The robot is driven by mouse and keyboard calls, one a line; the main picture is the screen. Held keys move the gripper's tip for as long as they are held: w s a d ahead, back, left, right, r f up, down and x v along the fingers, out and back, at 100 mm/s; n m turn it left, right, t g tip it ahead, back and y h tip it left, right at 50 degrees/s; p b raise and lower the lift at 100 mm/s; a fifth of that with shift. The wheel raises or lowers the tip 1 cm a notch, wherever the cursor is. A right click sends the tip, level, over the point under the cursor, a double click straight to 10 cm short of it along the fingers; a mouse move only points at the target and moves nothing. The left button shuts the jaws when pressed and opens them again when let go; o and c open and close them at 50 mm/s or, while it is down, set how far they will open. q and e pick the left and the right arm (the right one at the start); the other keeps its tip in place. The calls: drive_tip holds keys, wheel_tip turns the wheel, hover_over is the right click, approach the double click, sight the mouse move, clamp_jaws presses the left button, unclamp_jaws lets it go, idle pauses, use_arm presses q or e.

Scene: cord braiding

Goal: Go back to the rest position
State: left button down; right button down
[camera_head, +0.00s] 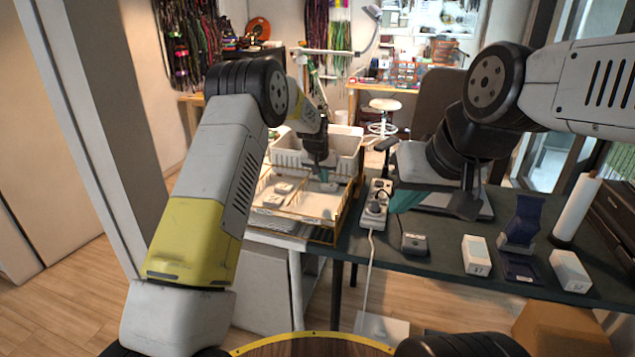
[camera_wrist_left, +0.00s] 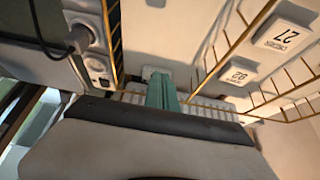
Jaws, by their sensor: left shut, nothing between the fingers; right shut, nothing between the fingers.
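My left gripper (camera_head: 324,178) hangs over the wire tray (camera_head: 339,222) at the middle of the head view, its teal fingers pointing down and closed. In the left wrist view its fingers (camera_wrist_left: 162,92) show together, with nothing seen between them. A small white box marked 27 (camera_wrist_left: 283,36) and another marked 02 (camera_wrist_left: 238,75) lie in the tray. My right gripper (camera_head: 405,198) is at the right over the dark table (camera_head: 440,262), close to the power strip (camera_head: 376,203). Its teal fingertips are closed and look empty; part of it is hidden behind its own wrist.
A black adapter (camera_head: 414,243), two white boxes (camera_head: 476,255) (camera_head: 570,270), a blue stand (camera_head: 522,222) and an upright white roll (camera_head: 575,208) stand on the table. A white bin (camera_head: 345,143) is behind the tray. Clear floor (camera_head: 60,290) lies at the left.

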use_arm(q)
drive_tip(key=s+a+r+n, duration=0.1)
drive_tip(key=s+a+r, duration=0.5)
drive_tip(key=s+r, duration=0.45)
drive_tip(key=s+a+r+n, duration=0.1)
drive_tip(key=s+a+r, duration=0.5)
drive_tip(key=s+r, duration=0.4)
drive_tip(key=s+a, duration=0.3)
drive_tip(key=s, duration=1)
drive_tip(key=s+a+r+n, duration=0.1)
drive_tip(key=s+a, duration=0.1)
drive_tip(key=s, duration=1.2)
drive_tip(key=shift+a+r+t, duration=0.15)
drive_tip(key=shift+a+t, duration=0.15)
drive_tip(key=shift+a, duration=0.1)
